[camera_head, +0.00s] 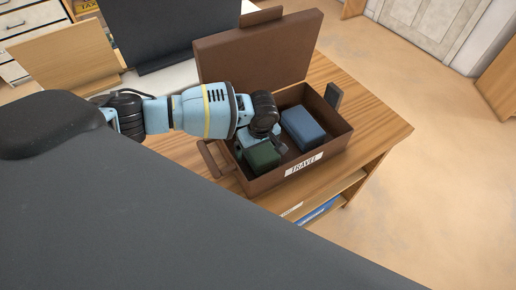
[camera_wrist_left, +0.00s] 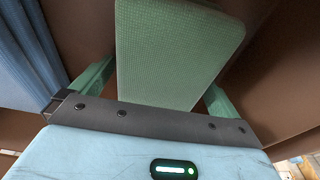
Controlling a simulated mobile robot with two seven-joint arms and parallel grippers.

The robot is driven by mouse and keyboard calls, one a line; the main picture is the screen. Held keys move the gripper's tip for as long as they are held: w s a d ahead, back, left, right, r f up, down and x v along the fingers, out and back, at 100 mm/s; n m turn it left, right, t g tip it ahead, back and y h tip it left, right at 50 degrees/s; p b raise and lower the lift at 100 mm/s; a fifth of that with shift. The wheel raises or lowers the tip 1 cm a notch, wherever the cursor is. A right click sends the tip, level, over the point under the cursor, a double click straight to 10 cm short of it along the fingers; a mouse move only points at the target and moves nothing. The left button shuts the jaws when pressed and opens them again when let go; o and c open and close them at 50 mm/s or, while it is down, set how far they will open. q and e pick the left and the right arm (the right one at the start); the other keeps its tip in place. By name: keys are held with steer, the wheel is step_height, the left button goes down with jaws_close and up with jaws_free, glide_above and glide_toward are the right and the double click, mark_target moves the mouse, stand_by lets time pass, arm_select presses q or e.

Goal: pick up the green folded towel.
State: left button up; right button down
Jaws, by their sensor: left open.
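The green folded towel (camera_head: 262,157) lies in the near left part of the brown open case (camera_head: 323,155) labelled TRAVEL. My left gripper (camera_head: 264,140) reaches down into the case at the towel, and its fingertips are hard to make out in the head view. In the left wrist view the green towel (camera_wrist_left: 178,50) fills the middle. The open fingers of my left gripper (camera_wrist_left: 158,88) show on either side of it, with a gap visible on the left side. I cannot tell whether the right finger touches it. My right gripper is not in view.
A blue folded item (camera_head: 303,128) lies in the case to the right of the green towel. The case's raised lid (camera_head: 258,55) stands behind. The case sits on a wooden table (camera_head: 383,128) with a shelf below. The floor at right is clear.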

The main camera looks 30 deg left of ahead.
arm_select(q)
steer(key=c, duration=1.1)
step_height(320, 180, up, 9)
steer(key=shift+f+p, duration=0.1)
steer(key=shift+p, duration=0.6)
steer(key=shift+r, duration=0.7)
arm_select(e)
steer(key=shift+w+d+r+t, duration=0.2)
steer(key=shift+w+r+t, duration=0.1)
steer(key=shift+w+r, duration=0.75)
